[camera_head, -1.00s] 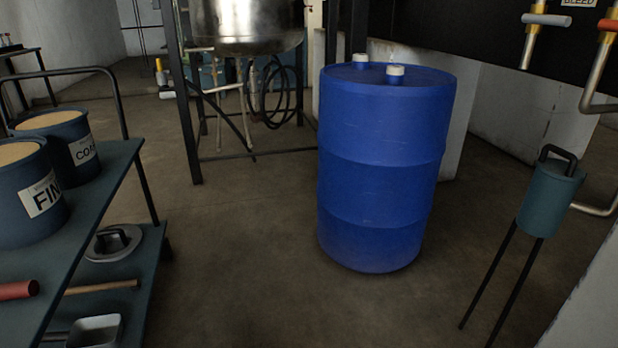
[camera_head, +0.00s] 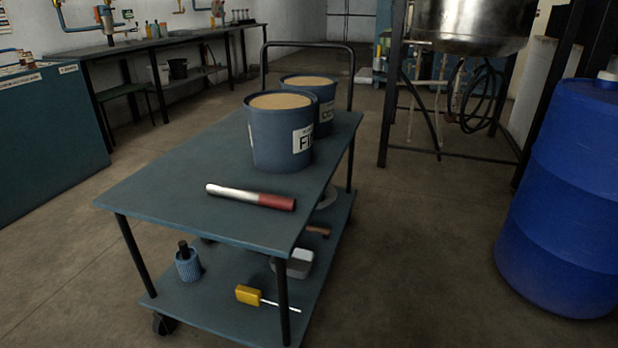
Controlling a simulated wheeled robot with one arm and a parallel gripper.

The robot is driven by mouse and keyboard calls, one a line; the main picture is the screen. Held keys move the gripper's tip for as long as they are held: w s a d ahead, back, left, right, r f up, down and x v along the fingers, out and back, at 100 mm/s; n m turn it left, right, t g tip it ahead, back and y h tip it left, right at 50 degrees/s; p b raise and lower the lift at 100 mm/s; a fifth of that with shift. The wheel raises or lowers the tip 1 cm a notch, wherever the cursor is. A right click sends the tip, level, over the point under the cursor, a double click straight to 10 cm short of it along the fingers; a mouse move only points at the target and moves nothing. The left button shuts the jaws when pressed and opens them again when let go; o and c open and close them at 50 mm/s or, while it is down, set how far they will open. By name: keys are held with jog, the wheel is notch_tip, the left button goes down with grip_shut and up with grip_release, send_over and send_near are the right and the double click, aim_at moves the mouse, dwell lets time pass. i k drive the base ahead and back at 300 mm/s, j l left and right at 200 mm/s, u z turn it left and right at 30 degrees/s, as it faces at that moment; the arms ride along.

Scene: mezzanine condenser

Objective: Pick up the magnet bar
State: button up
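A bar with a bright metal length and a red end (camera_head: 250,197), which looks like the magnet bar, lies on the top shelf of a blue-grey cart (camera_head: 160,200). It lies near the cart's front right edge, metal end to the left and red end to the right. Nothing covers it. My gripper is not in view.
Two blue tubs of tan powder, one in front (camera_head: 280,140) and one behind (camera_head: 322,115), stand on the cart. Its lower shelf holds a yellow-handled tool (camera_head: 250,295) and a blue ribbed item (camera_head: 187,263). A blue drum (camera_head: 570,190) stands right. Floor is clear between.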

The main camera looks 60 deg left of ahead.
aim_at(273, 201)
jog(key=u, duration=2.6)
